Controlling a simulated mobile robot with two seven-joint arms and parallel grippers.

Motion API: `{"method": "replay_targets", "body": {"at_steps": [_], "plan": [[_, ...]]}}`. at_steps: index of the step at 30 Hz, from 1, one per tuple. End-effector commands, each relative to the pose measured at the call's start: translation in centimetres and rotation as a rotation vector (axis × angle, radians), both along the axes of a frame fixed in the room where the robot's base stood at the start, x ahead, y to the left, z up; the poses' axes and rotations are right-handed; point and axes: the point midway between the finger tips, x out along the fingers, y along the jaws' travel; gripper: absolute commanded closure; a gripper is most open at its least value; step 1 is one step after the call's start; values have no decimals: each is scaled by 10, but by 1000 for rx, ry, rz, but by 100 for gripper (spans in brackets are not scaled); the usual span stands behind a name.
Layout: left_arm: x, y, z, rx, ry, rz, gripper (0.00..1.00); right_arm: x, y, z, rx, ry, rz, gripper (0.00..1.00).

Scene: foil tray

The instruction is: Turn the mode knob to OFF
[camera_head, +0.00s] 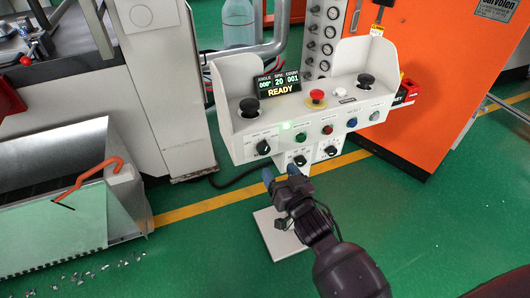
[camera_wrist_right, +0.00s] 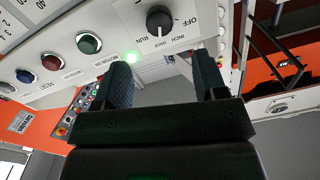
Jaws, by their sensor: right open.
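The mode knob (camera_head: 263,147) is a round black knob at the left of the white control panel's front face. In the right wrist view the mode knob (camera_wrist_right: 160,18) shows at the top, with the labels OFF, INCH, ONCE and RUN around it. My right gripper (camera_head: 280,172) is open and empty, below the panel and apart from the knob. In the right wrist view my right gripper (camera_wrist_right: 165,76) has its two fingers spread, with the knob beyond the fingertips. My left gripper is not in view.
Beside the knob sit a green button (camera_head: 300,137), a red button (camera_head: 327,130) and a blue button (camera_head: 352,122). Two more black knobs (camera_head: 300,160) (camera_head: 331,151) are lower down. A red mushroom button (camera_head: 317,97) is on top, near a display (camera_head: 278,84) reading READY.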

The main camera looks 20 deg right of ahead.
Motion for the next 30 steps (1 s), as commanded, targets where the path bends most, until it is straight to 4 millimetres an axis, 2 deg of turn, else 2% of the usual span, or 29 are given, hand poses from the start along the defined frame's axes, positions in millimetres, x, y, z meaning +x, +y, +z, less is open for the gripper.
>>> {"method": "replay_targets", "body": {"at_steps": [9,15,21,30], "plan": [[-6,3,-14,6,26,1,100,49,3,-3,-3,3,1,35],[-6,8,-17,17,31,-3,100,73,4,-3,-2,4,0,35],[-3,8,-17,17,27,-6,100,85,5,-2,-3,3,0,35],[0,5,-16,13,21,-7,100,87,5,0,-2,2,-1,35]]}}
